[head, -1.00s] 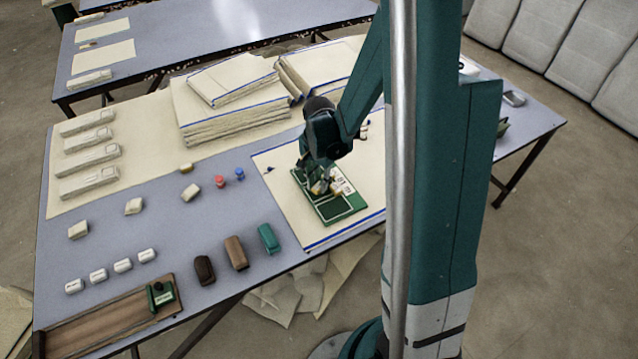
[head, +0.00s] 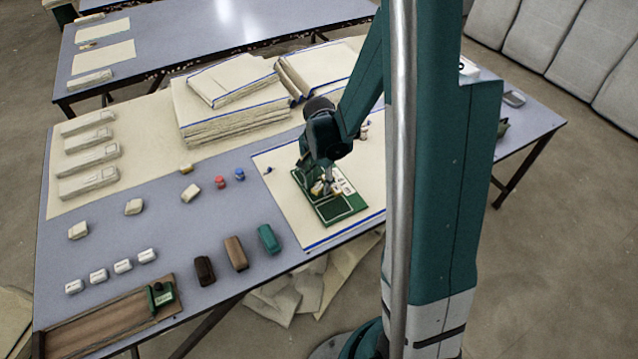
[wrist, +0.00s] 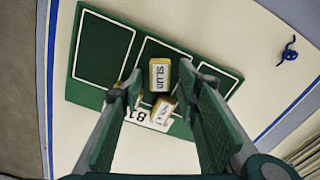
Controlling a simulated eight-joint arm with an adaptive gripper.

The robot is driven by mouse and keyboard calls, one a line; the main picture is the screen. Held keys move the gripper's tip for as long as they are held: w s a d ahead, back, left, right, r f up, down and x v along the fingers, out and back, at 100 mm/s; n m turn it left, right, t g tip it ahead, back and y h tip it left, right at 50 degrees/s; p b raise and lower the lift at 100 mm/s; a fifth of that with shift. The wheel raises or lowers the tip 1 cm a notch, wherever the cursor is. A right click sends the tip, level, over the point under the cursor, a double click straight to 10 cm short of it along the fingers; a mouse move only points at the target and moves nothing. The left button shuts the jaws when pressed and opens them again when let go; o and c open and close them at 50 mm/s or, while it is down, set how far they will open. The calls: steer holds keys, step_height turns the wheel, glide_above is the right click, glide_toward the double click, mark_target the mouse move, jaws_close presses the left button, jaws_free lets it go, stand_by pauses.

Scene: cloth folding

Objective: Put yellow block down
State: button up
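My gripper (head: 325,187) is low over the green board (head: 342,209), near the board's middle. In the wrist view my gripper (wrist: 152,88) has its two fingers spread apart, with clear space beside the blocks. A yellow-edged block with a pale lettered top, seeming to read "SLUB" (wrist: 160,74), lies on the board between the fingertips. A second such block (wrist: 163,109), lettered less clearly, lies just nearer and tilted. A sliver of yellow shows by the left finger, mostly hidden. Which block the task means I cannot tell.
The green board, with white-outlined fields (wrist: 102,48), lies on a cream cloth (head: 290,203) edged in blue. A white numbered card (wrist: 140,115) is partly under the fingers. Folded cloth stacks (head: 230,115) stand behind. Red (head: 220,181) and blue pieces (head: 239,174) stand left.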

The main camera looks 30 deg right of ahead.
step_height(320, 180, up, 12)
steer(key=p, duration=0.2)
steer(key=shift+p, duration=0.35)
steer(key=shift+r, duration=0.1)
stand_by(0.7)
step_height(320, 180, up, 12)
steer(key=n+t, duration=0.3)
steer(key=n, duration=0.3)
glide_above(318, 187)
steer(key=s+a, duration=0.6)
steer(key=s+a+r+n+t, duration=0.4)
steer(key=s+a+r+n, duration=0.2)
steer(key=s, duration=0.4)
steer(key=shift+s+a+r+n, duration=0.15)
steer(key=shift+a+r+n, duration=0.05)
steer(key=shift+r+n, duration=0.7)
steer(key=shift+o, duration=0.5)
